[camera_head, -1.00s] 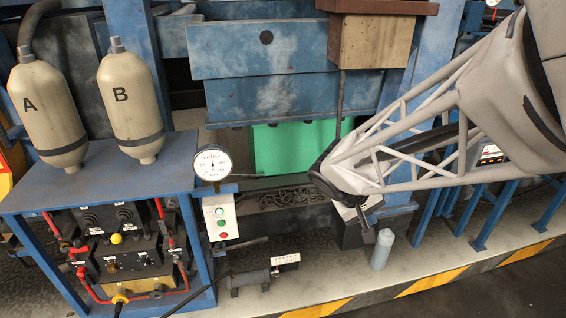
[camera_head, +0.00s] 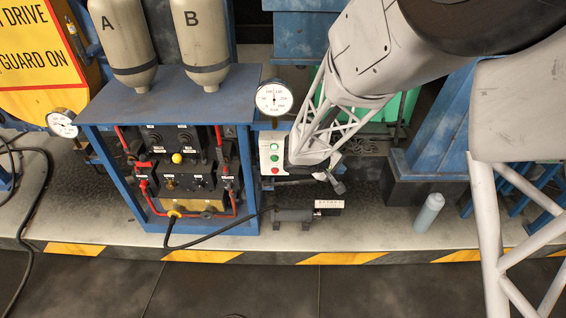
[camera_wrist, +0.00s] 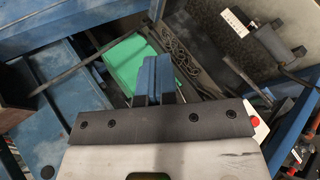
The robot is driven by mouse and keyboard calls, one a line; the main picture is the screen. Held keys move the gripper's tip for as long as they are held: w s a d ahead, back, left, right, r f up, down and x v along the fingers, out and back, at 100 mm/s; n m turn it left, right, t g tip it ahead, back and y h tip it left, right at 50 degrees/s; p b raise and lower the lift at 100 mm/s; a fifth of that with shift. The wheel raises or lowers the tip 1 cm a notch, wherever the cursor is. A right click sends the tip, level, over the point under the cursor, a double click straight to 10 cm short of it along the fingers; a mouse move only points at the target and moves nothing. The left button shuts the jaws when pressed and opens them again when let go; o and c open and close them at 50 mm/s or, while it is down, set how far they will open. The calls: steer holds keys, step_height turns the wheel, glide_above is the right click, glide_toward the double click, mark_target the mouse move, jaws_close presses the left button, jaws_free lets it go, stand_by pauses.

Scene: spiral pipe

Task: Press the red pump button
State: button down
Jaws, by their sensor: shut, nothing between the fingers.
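The red pump button (camera_head: 275,170) is the lowest button on a white control box (camera_head: 265,155), under two green ones. The box stands upright below a round gauge, right of the blue bench. My gripper (camera_head: 338,186) is to the right of the box and slightly lower in the head view, apart from the button. In the wrist view its blue fingers (camera_wrist: 154,80) are together with nothing between them. The red button also shows there (camera_wrist: 254,121), right of the fingers and partly cut off by the gripper body.
The round gauge (camera_head: 274,98) sits just above the box. The blue bench (camera_head: 92,130) with tanks A and B and red hoses stands to the left. A small dark cylinder device (camera_head: 293,215) lies below. A grey bottle (camera_head: 429,213) stands at right. Chain (camera_wrist: 176,45) lies beyond the fingers.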

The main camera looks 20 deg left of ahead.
mark_target(275, 172)
steer(key=s+a+f+n+t+y, duration=0.3)
steer(key=a+f+n, duration=0.3)
steer(key=a+f, duration=1.3)
steer(key=shift+s+a+f+y, duration=0.4)
steer(key=shift+s+a+y, duration=0.2)
steer(key=shift+s, duration=0.05)
steer(key=shift+w, duration=0.15)
steer(key=w+a, duration=0.3)
steer(key=w, duration=0.5)
steer(key=shift+a, duration=0.2)
steer(key=shift+w+a, duration=0.3)
steer(key=shift+w, duration=0.35)
stand_by(2.2)
steer(key=shift+s, duration=0.1)
steer(key=shift+s+d, duration=0.3)
steer(key=shift+s, duration=0.3)
steer(key=shift+s, duration=0.1)
stand_by(0.4)
